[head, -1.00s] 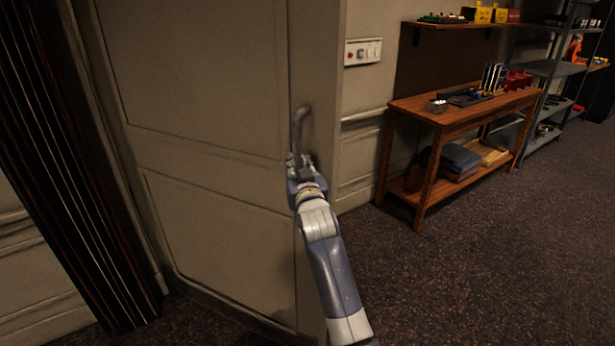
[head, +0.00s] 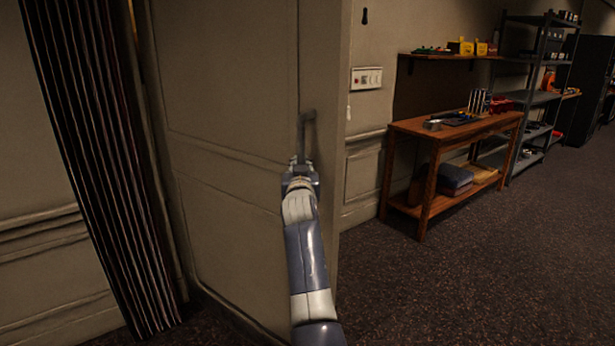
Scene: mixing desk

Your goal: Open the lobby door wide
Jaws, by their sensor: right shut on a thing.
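The lobby door (head: 225,155) is a beige panelled door that stands ajar, seen at an angle in the left half of the head view. Its grey handle (head: 308,127) is a bent vertical bar near the door's right edge. My right gripper (head: 301,168) is shut on the lower part of the handle, and its fingers partly hide it. My right arm reaches up to it from the bottom of the picture. My left gripper is not in view.
A wooden workbench (head: 430,135) with tools stands along the wall at right, with a metal shelf unit (head: 545,70) beyond. The carpet (head: 480,270) at right is clear.

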